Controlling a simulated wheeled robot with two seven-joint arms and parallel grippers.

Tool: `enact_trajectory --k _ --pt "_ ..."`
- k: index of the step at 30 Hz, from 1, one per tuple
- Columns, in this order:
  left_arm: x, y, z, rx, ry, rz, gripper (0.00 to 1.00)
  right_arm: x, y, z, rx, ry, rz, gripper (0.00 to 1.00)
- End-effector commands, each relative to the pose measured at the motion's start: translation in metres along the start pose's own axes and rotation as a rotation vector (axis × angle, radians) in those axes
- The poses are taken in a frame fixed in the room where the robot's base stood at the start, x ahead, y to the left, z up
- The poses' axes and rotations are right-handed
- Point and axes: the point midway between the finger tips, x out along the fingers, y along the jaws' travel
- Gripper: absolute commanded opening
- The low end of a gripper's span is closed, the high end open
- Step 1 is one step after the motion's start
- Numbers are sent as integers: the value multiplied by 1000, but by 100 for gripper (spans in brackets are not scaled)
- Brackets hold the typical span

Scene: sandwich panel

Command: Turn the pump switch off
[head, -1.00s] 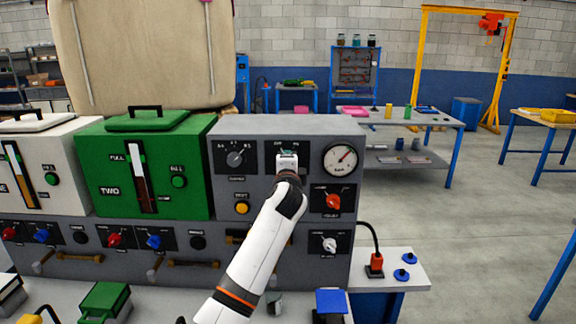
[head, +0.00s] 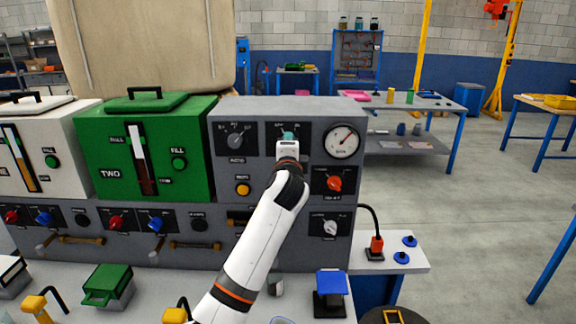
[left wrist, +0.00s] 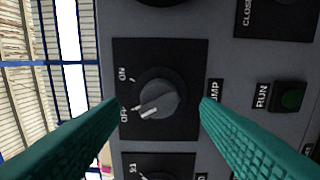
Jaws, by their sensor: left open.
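The pump switch (left wrist: 158,100) is a round grey knob on a black plate in the left wrist view, with a partly hidden PUMP label beside it. Its white pointer mark aims lower left, toward the label that appears to read OFF; ON stands above that label. My left gripper (head: 288,138) is at the upper middle of the grey panel (head: 262,103) in the head view and hides the switch there. In the left wrist view its teal fingers (left wrist: 160,112) are open, one on each side of the knob, with visible gaps. My right gripper is not in view.
A pressure gauge (head: 342,141) and red knob (head: 334,183) are right of my arm. A selector (head: 235,140) and yellow button (head: 243,189) are left. A green RUN button (left wrist: 291,98) is near the switch. A green tank (head: 185,125) stands left of the panel.

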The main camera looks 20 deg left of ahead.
Motion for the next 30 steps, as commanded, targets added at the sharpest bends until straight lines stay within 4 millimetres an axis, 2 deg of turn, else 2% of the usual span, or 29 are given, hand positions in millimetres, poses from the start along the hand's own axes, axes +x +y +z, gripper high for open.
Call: enact_trajectory --k 6,13,18,27,30 --pt "-43 -3 0 -1 -1 1 57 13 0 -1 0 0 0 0" --pt "-76 -2 0 -1 0 1 57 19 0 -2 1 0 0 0" --pt "-85 -1 0 0 0 -1 57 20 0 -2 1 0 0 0" --pt "-86 -1 0 -1 1 -1 57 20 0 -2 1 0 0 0" --pt "-88 -11 -2 -18 -1 -22 57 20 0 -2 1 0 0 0"
